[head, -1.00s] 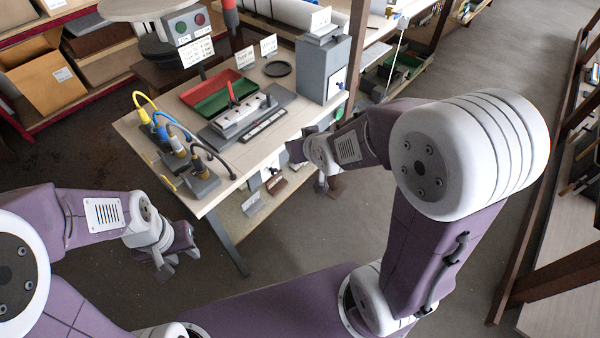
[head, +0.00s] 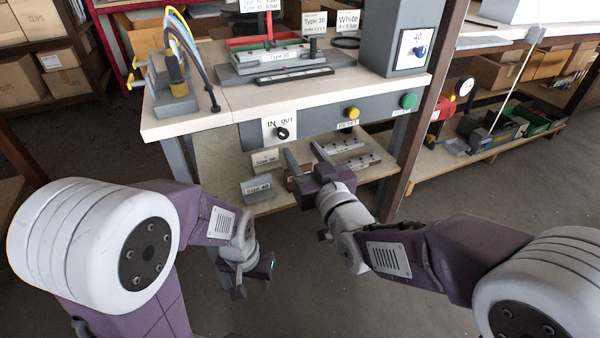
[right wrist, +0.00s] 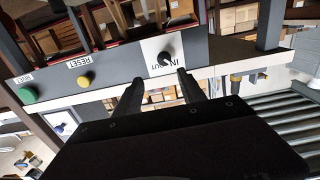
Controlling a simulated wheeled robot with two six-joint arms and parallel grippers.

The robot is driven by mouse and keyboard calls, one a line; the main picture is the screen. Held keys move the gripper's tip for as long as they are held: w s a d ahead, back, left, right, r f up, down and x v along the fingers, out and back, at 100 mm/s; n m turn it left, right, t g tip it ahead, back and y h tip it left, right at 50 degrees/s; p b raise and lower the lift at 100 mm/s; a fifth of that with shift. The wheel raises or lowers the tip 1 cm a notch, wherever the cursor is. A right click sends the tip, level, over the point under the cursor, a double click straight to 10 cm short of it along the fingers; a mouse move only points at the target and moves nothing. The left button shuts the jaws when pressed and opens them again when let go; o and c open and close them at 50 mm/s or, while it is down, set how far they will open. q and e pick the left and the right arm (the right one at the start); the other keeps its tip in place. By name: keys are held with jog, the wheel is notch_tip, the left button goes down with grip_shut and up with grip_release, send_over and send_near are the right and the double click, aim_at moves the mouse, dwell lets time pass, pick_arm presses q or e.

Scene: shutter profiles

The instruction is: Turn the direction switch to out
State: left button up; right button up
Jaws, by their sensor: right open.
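The direction switch (head: 282,132) is a black knob on a white plate marked IN and OUT, on the grey front panel of the bench. It also shows in the right wrist view (right wrist: 165,58), where the labels appear upside down. Its exact pointing is too small to tell. My right gripper (head: 304,154) is open and empty, below and slightly right of the switch in the head view. In the right wrist view its fingertips (right wrist: 160,78) point toward the knob, apart from it. My left gripper (head: 252,280) hangs low before the bench, its fingers apart and empty.
A yellow RESET button (head: 352,113) and a green button (head: 408,101) sit right of the switch on the panel. A lower shelf (head: 290,200) holds labelled blocks behind my right gripper. A grey box (head: 395,40) and a tool stand (head: 178,100) are on the bench top.

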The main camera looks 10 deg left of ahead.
aim_at(284, 136)
jog(key=b+x, duration=0.1)
jog(key=x, duration=0.1)
jog(key=b+x, duration=0.1)
jog(key=x, duration=0.2)
jog(key=f+b+x, duration=0.1)
jog(key=x, duration=0.2)
jog(key=shift+a+f, duration=0.1)
jog(key=shift+a, duration=0.45)
jog(key=shift+w+a, duration=0.15)
jog(key=shift+a, duration=0.05)
pick_arm(q)
notch_tip(284, 136, down, 4)
jog(key=shift+f, duration=0.1)
pick_arm(e)
grip_shut()
